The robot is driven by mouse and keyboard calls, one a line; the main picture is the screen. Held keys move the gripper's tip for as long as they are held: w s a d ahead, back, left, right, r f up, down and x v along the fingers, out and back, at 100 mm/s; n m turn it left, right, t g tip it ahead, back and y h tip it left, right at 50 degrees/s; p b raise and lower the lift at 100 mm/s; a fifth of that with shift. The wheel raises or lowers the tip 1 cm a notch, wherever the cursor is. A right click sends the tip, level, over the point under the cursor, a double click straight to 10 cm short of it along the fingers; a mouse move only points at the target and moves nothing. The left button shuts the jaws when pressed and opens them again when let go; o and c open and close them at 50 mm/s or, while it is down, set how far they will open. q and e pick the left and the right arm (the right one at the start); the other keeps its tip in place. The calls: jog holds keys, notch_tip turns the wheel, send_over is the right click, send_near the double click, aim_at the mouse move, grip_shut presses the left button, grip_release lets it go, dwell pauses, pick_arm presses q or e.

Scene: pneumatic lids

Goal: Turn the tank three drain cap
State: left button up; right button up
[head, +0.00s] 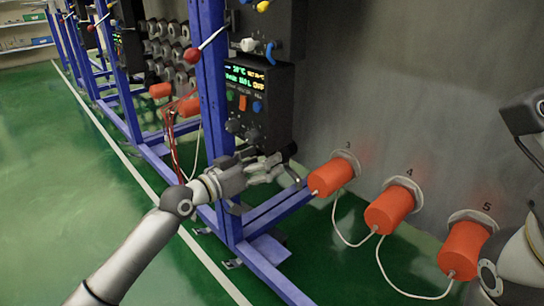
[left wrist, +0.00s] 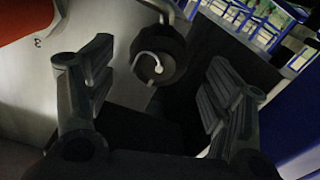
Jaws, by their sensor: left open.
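An orange-red cylinder (head: 331,177) sticks out of the grey tank wall under the number 3. Part of it shows as a red shape at the top left of the left wrist view (left wrist: 26,20), beside an upturned 3. My left gripper (head: 272,168) is open, just left of this cylinder and apart from it. In the left wrist view, a dark round piece (left wrist: 158,62) with a pale curved hook lies beyond and between the spread fingers (left wrist: 160,95). I cannot tell whether it is the drain cap. Nothing is held. My right gripper is out of view.
Orange-red cylinders numbered 4 (head: 389,210) and 5 (head: 464,249) follow to the right, with white hoses hanging below. A blue frame post (head: 214,90) and low blue beams (head: 272,212) stand close to my left arm. A black control box (head: 262,105) is above the gripper.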

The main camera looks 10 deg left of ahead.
pick_arm(q)
jog(key=v, duration=0.8)
